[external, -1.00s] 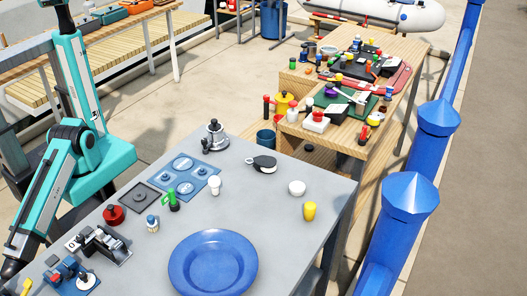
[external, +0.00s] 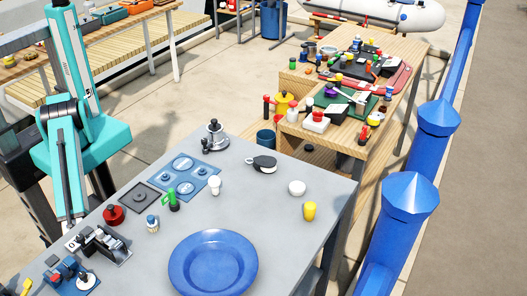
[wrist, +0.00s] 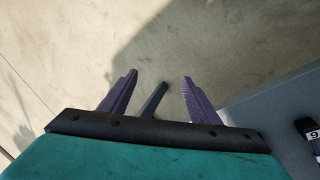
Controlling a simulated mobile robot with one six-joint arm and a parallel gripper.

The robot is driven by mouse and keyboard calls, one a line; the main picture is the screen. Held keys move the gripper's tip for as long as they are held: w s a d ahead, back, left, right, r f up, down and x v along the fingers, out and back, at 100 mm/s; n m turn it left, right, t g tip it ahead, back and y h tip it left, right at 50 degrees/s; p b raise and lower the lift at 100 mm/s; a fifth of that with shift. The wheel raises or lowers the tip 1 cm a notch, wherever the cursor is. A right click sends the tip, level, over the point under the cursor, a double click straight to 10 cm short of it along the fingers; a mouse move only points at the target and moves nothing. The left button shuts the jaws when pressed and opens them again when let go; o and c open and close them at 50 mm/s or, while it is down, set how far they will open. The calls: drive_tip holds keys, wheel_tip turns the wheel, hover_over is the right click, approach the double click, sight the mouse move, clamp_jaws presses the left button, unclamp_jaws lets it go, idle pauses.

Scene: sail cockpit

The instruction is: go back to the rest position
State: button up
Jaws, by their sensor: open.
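My gripper (wrist: 158,85) is open and empty in the wrist view, its two purple fingers spread apart. Beneath it are pale floor and shadow, with the grey table's edge (wrist: 265,105) to the right. In the external view my teal arm stands at the left, its lower link hanging down by the left edge of the grey table (external: 275,235). I cannot make out the fingers clearly in that view.
Near the arm on the table are a black-and-grey device (external: 104,243), a red round knob (external: 113,214) and a blue-and-red device (external: 72,277). A blue plate (external: 213,262) lies at the front. A cluttered wooden bench (external: 345,140) stands behind.

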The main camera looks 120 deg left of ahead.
drive_tip(key=a+r+n+g+y+p, duration=0.1)
drive_tip(key=a+n+p, duration=0.15)
drive_tip(key=a, duration=0.65)
drive_tip(key=a+r+n+y+p, duration=0.15)
drive_tip(key=a+p, duration=0.25)
drive_tip(key=a, duration=0.6)
drive_tip(key=s+a+r+n+g+p, duration=0.1)
drive_tip(key=s+a+r+n+p, duration=0.1)
drive_tip(key=a, duration=0.6)
drive_tip(key=s+a+r+n+g+p, duration=0.1)
drive_tip(key=s+a+r+n+p, duration=0.1)
drive_tip(key=s+a, duration=0.4)
drive_tip(key=shift+a+r+n+g+p, duration=0.3)
drive_tip(key=shift+a+n+p, duration=0.5)
drive_tip(key=shift+a+p, duration=0.25)
